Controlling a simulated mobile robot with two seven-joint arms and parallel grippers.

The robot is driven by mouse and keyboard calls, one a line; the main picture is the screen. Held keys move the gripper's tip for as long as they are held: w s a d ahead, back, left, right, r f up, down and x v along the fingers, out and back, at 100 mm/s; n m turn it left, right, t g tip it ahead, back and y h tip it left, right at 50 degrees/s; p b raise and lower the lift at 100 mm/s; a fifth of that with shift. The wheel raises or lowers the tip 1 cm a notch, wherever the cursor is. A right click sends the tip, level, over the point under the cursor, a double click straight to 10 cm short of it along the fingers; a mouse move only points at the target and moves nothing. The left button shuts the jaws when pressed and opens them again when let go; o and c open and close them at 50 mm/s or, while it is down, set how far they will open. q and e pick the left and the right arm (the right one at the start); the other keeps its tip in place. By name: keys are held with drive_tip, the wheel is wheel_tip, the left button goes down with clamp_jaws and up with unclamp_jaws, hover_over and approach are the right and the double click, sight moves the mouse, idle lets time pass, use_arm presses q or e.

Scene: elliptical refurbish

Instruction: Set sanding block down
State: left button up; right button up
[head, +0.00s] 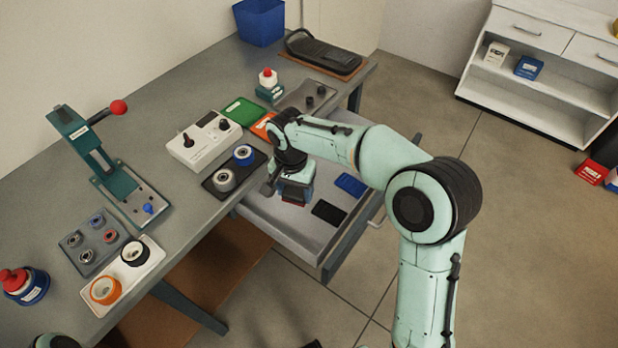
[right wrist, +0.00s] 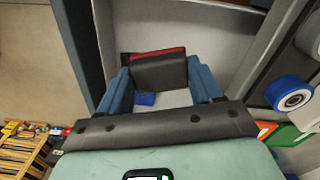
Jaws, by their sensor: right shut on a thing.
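The sanding block (right wrist: 160,72), dark with a red edge, sits between the two blue fingers of my right gripper (right wrist: 160,88) in the right wrist view. The gripper is shut on it. In the head view my right gripper (head: 293,192) is over the left part of the open drawer (head: 308,236), close to the bench edge. The block shows there only as a small dark and red strip under the gripper. I cannot tell whether it touches the drawer floor. My left gripper is not in view.
A black pad (head: 328,211) and a blue pad (head: 350,184) lie in the drawer right of the gripper. On the bench (head: 190,95) nearby are a dark tray with two rolls (head: 225,180), a white control box (head: 204,140) and a green tray (head: 243,111).

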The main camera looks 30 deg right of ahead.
sight(301, 228)
drive_tip(key=r+m, duration=0.1)
drive_tip(key=d+r+m+b, duration=0.1)
drive_tip(key=shift+m, duration=0.4)
drive_tip(key=shift+f+b, duration=0.15)
drive_tip(key=shift+b, duration=0.15)
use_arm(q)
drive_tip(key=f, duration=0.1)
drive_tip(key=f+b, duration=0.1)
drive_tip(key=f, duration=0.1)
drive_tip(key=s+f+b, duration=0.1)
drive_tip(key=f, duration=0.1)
use_arm(e)
wheel_tip(301, 228, down, 19)
drive_tip(key=shift+r, duration=0.1)
drive_tip(key=shift+s, duration=0.1)
drive_tip(key=o, duration=1)
drive_tip(key=shift+f+m, duration=0.2)
drive_tip(key=shift+m, duration=0.1)
drive_tip(key=shift+o, duration=0.2)
drive_tip(key=shift+r, duration=0.15)
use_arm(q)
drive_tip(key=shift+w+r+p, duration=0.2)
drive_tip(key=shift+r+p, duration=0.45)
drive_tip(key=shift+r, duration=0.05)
use_arm(e)
wheel_tip(301, 228, up, 12)
